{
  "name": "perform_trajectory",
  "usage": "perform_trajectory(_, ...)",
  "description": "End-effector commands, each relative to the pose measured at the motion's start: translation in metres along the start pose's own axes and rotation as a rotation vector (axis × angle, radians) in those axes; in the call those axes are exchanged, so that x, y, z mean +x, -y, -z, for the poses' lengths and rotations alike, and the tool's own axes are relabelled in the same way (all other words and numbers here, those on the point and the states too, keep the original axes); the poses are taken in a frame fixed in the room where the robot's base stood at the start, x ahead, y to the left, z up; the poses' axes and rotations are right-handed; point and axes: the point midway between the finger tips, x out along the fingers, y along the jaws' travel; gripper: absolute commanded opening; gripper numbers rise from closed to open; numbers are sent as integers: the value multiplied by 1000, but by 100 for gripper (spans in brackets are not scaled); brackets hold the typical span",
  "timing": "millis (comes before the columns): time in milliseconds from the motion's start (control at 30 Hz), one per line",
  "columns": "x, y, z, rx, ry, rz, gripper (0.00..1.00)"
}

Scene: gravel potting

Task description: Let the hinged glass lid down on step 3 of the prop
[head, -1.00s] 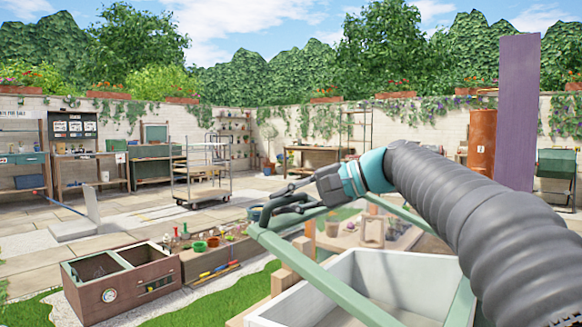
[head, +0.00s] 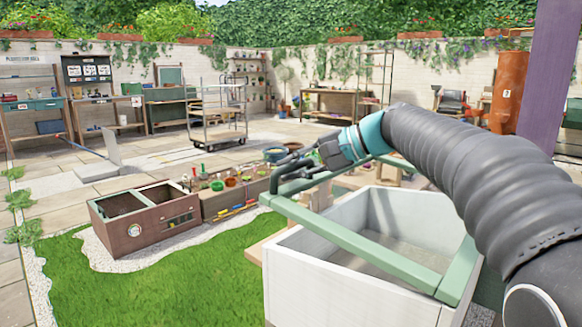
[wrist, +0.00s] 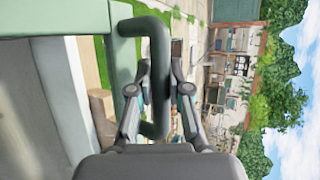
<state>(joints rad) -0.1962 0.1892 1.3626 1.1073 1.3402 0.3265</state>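The hinged lid (head: 352,243) is a light green frame, raised at a tilt over a pale box (head: 312,284). In the wrist view the lid's frame (wrist: 88,17) runs along the top left. A dark green bar handle (wrist: 158,50) stands out from it. My gripper (head: 283,168) is at the lid's front left corner in the head view. In the wrist view my gripper (wrist: 160,80) has one finger on each side of the bar, closed on it. A brown wooden piece (wrist: 103,112) shows below the lid; I cannot tell whether it is the prop. The prop's steps are not clearly visible.
A brown two-bay planter box (head: 150,222) stands on the left by the grass (head: 180,275). Small pots (head: 231,182) stand behind it. A wheeled cart (head: 216,115) is farther back. A purple post (head: 553,90) rises at the right.

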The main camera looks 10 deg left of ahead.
Motion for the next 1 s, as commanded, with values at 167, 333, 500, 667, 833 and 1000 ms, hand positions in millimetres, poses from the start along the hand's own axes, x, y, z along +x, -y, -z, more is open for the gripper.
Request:
perform_trajectory(167, 0, 1, 0, -1, 0, 1, 29)
perform_trajectory(333, 0, 1, -1, -2, 2, 1, 29)
perform_trajectory(500, -11, 2, 0, -2, -1, 2, 29)
perform_trajectory(667, -38, 1, 1, -1, -5, 3, 29)
perform_trajectory(833, -73, 0, 1, 0, -6, 2, 29)
perform_trajectory(1000, -101, 0, 2, 1, -5, 1, 29)
